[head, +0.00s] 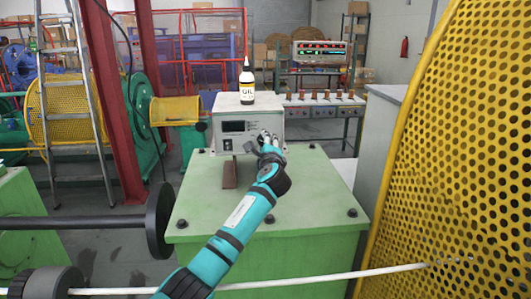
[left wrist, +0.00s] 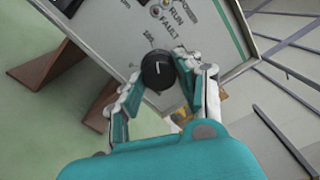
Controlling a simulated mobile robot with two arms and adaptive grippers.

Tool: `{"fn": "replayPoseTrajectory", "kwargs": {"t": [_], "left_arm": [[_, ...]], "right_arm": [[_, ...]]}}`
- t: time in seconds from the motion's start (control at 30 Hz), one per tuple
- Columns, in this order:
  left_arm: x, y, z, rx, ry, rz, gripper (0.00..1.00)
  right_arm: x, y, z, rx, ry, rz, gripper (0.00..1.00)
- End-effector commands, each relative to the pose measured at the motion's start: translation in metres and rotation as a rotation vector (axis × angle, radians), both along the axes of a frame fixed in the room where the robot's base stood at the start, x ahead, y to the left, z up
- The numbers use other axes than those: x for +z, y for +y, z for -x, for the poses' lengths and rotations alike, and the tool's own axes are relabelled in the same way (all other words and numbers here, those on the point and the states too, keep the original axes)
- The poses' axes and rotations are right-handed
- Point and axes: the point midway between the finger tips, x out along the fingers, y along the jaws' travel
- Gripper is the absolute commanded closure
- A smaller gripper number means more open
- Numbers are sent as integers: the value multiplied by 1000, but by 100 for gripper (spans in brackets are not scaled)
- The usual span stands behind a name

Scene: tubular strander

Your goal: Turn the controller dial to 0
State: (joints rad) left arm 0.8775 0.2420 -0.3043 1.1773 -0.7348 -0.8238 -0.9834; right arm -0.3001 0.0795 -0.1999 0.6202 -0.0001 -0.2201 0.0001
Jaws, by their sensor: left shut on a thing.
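The controller is a light grey box (head: 218,132) with a dark display, standing on a green cabinet. Its black round dial (left wrist: 158,71) shows in the left wrist view, low on the panel, below the RUN and FAULT marks. My left gripper (head: 268,140) is at the right part of the panel in the head view and covers the dial there. In the left wrist view its two fingers (left wrist: 160,84) are shut on the dial from both sides. My right gripper is not in view.
A bottle labelled OIL (head: 247,87) stands on top of the controller. The green cabinet top (head: 310,185) is mostly clear, with bolts near its edges. A yellow perforated guard (head: 460,150) rises at the right. A pale rod (head: 330,281) crosses low in front.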

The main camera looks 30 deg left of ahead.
Motion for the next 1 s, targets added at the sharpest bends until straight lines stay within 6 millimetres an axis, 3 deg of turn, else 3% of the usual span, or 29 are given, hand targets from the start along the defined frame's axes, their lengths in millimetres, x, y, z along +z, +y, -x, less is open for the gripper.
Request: {"fn": "replayPoseTrajectory", "kwargs": {"t": [0.1, 1.0], "left_arm": [[-3, 0, 0, 0, -61, 96, 97], [-1, 0, 0, 0, -499, 826, 97]], "right_arm": [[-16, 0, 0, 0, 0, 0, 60], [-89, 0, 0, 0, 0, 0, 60]]}}
